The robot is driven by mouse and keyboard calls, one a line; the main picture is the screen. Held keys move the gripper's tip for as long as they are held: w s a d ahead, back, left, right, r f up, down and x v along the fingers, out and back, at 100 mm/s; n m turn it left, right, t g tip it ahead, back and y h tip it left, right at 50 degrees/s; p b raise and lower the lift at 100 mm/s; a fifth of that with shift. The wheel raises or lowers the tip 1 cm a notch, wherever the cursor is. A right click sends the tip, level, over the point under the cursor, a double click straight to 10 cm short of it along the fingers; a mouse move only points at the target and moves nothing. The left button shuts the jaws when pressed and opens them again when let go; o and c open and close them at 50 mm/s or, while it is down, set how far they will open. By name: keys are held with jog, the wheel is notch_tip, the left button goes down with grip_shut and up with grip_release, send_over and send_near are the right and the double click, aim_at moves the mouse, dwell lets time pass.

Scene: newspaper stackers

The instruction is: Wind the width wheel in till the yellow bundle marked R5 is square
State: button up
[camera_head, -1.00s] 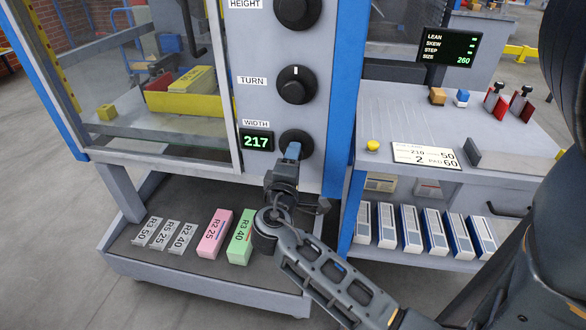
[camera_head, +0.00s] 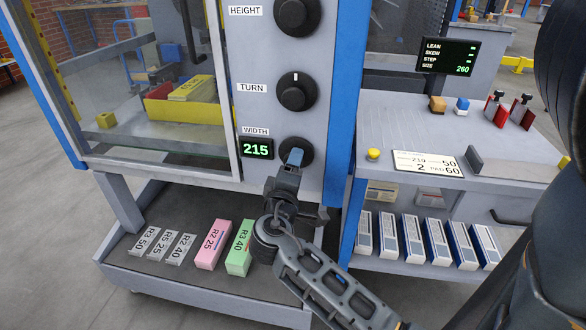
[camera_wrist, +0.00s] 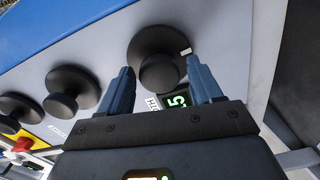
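The black width wheel (camera_head: 304,149) is on the grey front panel, beside a display (camera_head: 257,148) reading 215. My gripper (camera_head: 293,157) is at the wheel and partly covers it. In the wrist view, the fingers of my gripper (camera_wrist: 160,64) lie on opposite sides of the width wheel (camera_wrist: 158,48), against its rim as far as I can see. A white mark shows near the rim. The yellow bundle (camera_head: 191,88) lies behind the clear window in a yellow tray (camera_head: 190,113). Its marking is too small to read, and I cannot tell whether it is square.
The turn wheel (camera_head: 297,91) and height wheel (camera_head: 297,14) sit above.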

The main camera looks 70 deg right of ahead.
jog(key=shift+o, duration=0.7)
jog(key=a, duration=0.7)
jog(key=shift+s+a, duration=0.3)
jog(key=shift+a, duration=0.1)
